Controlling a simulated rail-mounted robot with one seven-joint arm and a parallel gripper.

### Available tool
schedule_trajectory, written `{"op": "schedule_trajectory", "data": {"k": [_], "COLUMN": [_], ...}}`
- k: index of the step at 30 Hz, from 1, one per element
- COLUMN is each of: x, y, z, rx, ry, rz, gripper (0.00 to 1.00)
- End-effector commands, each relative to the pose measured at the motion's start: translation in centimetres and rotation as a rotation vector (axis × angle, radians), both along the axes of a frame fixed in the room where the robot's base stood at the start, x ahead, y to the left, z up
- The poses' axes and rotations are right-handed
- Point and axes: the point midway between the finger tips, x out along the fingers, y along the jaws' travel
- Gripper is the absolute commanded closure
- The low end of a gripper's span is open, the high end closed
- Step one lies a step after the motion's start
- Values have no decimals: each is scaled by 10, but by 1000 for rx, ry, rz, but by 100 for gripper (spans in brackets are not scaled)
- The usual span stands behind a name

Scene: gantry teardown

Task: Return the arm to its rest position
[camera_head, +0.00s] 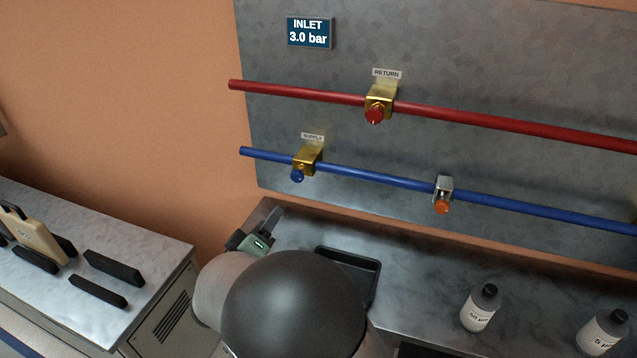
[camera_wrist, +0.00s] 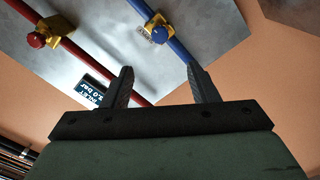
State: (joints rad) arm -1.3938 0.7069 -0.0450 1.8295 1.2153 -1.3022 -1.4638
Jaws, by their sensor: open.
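My gripper (camera_wrist: 162,88) shows in the wrist view with its two dark fingers apart and nothing between them. In the head view my gripper (camera_head: 262,228) is partly hidden behind my own rounded arm links, above the metal bench near its left end. In the wrist view the fingers point up toward the panel with the red and blue pipes. No contact with the pipes or valves shows.
A red pipe (camera_head: 317,96) and a blue pipe (camera_head: 385,178) with valves cross the panel. A dark tray (camera_head: 374,290) sits beside my arm. Two bottles, one (camera_head: 479,309) nearer the middle and one (camera_head: 603,333) at right, stand on the bench. A left cabinet (camera_head: 150,240) holds dark blocks.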

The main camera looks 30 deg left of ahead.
Motion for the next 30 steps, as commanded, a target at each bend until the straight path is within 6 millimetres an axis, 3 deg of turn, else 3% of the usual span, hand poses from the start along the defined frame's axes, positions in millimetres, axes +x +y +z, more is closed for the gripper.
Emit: {"op": "schedule_trajectory", "data": {"k": [5, 8, 11, 13, 16, 20, 23, 26, 30], "x": [1, 16, 55, 90, 127, 138, 121, 89, 31], "y": [0, -6, -26, -54, -112, -207, -281, -350, -437], "z": [0, 5, 18, 29, 41, 43, 37, 28, 16], "rx": [1, 27, 103, 182, 291, 392, 442, 475, 514], "ry": [2, 31, 128, 240, 440, 717, 911, 1080, 1273], "rz": [0, 10, 48, 83, 119, 88, 2, -127, -364], "gripper": [46, 46, 46, 46, 46, 46, 46, 46, 46]}}
